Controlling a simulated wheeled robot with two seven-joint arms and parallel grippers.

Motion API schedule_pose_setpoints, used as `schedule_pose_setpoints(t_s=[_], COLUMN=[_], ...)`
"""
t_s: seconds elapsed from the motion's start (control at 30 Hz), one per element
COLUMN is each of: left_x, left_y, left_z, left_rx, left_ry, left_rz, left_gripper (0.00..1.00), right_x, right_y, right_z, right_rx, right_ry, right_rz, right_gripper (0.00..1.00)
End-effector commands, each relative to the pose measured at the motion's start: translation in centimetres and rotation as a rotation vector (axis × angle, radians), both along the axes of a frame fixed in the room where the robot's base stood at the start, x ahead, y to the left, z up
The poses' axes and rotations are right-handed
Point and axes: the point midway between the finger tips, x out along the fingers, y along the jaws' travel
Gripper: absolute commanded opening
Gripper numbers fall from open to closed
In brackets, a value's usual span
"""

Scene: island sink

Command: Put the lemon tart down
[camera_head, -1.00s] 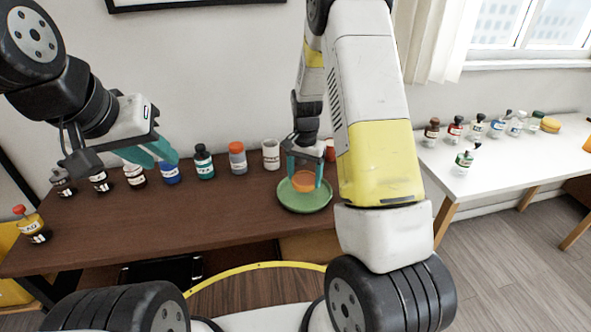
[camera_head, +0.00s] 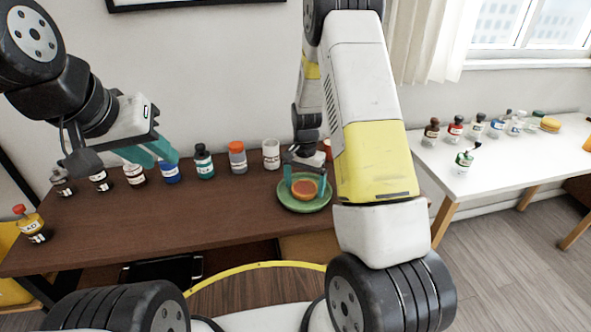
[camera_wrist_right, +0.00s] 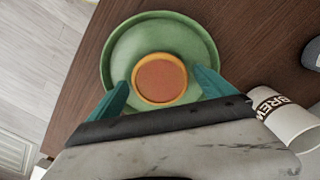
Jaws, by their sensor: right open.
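The lemon tart (camera_head: 304,188) is a small round pastry with an orange-brown top. It rests on a green plate (camera_head: 287,200) on the brown table. The tart also shows in the right wrist view (camera_wrist_right: 159,79), lying inside the plate's rim (camera_wrist_right: 112,62). My right gripper (camera_head: 305,187) is over the plate. In the wrist view its teal fingers (camera_wrist_right: 160,92) stand apart, one on each side of the tart, with gaps between them and it. My left gripper (camera_head: 165,150) hangs in the air above the left part of the table, its teal fingers seen from the side.
A white labelled cup (camera_wrist_right: 284,117) stands close to the plate. Several bottles and jars, including an orange-capped jar (camera_head: 237,157), line the table's back edge. A white table (camera_head: 500,182) with small bottles is at the right. The brown table's (camera_head: 150,228) front middle is clear.

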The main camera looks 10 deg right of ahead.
Motion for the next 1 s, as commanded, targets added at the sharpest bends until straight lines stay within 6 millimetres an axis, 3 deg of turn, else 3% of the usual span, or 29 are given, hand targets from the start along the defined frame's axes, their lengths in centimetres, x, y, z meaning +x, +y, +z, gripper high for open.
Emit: schedule_pose_setpoints(t_s=[0.17, 0.6, 0.87, 1.0], left_x=[0.0, 0.0, 0.0, 0.0], left_y=[0.0, 0.0, 0.0, 0.0], left_z=[0.0, 0.0, 0.0, 0.0], left_rx=[0.000, 0.000, 0.000, 0.000], left_ry=[0.000, 0.000, 0.000, 0.000], left_rz=[0.000, 0.000, 0.000, 0.000], left_gripper=[0.30, 0.30, 0.30, 0.30], right_x=[0.1, 0.1, -0.3, -2.1], right_y=[0.0, 0.0, 0.0, 0.3], right_z=[1.5, 10.3, 13.1, 17.2], right_rx=[0.000, 0.001, 0.009, 0.049], right_ry=[-0.005, -0.004, -0.013, -0.071], right_rz=[0.000, 0.001, 0.010, 0.068], right_gripper=[0.94, 0.94, 0.94, 0.94])
